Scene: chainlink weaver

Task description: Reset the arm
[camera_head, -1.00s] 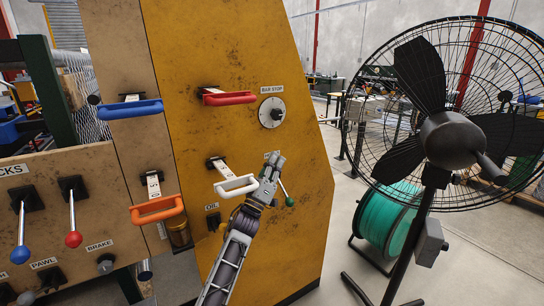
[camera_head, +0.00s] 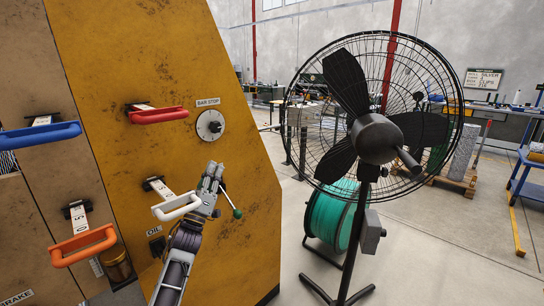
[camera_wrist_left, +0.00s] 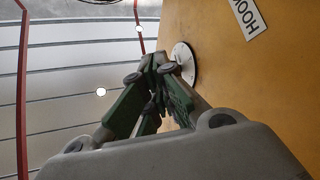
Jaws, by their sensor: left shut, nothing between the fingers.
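My left gripper (camera_head: 212,178) is in front of the yellow machine panel (camera_head: 120,70), beside a small green-knobbed lever (camera_head: 236,212). Its fingers are together with nothing between them, and its arm comes up from the bottom of the head view. In the left wrist view the shut fingers (camera_wrist_left: 150,95) point at a white round plate (camera_wrist_left: 184,64) on the panel, below a label reading HOOK (camera_wrist_left: 240,18). I cannot tell whether the fingers touch the lever. My right gripper is not in view.
A white handle (camera_head: 176,207) sits just left of the gripper. Red (camera_head: 158,116), blue (camera_head: 40,135) and orange (camera_head: 83,245) handles and the bar stop dial (camera_head: 210,125) are also on the machine. A black fan (camera_head: 375,135) and green reel (camera_head: 330,215) stand right, with open floor beyond.

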